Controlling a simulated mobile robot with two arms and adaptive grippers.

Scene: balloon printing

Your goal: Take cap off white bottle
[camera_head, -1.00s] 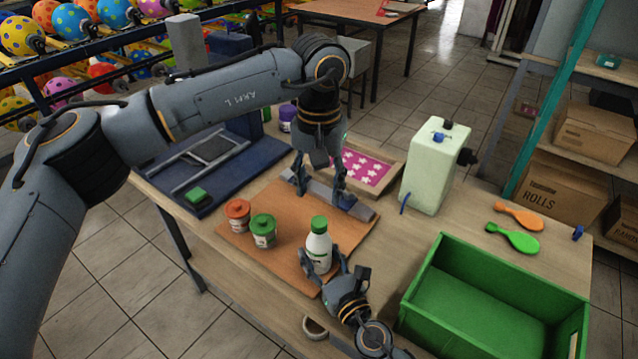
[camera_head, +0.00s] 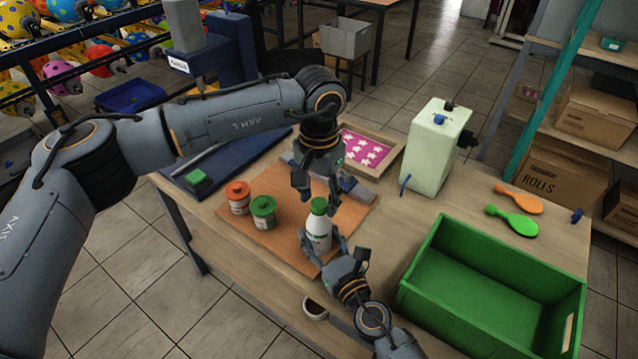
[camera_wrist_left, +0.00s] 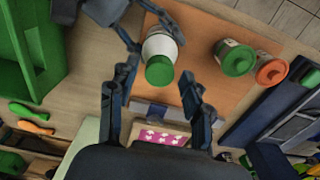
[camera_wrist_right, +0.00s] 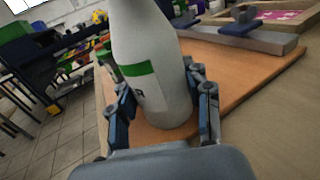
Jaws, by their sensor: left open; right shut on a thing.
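The white bottle (camera_head: 319,236) stands upright on the orange-brown mat (camera_head: 284,252), with its green cap (camera_head: 318,205) on. My right gripper (camera_head: 326,248) is shut around the bottle's lower body; the right wrist view shows the white body (camera_wrist_right: 158,80) with a green band between the fingers. My left gripper (camera_head: 318,199) is open and points down close to the cap, just behind and above it. In the left wrist view the cap (camera_wrist_left: 159,70) lies between and beyond the open fingers (camera_wrist_left: 152,100), not gripped.
An orange-lidded jar (camera_head: 238,198) and a green-lidded jar (camera_head: 263,212) stand left of the bottle. A green crate (camera_head: 480,310) is at the right front. A pale green machine (camera_head: 432,150) and a star-patterned frame (camera_head: 368,150) stand behind.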

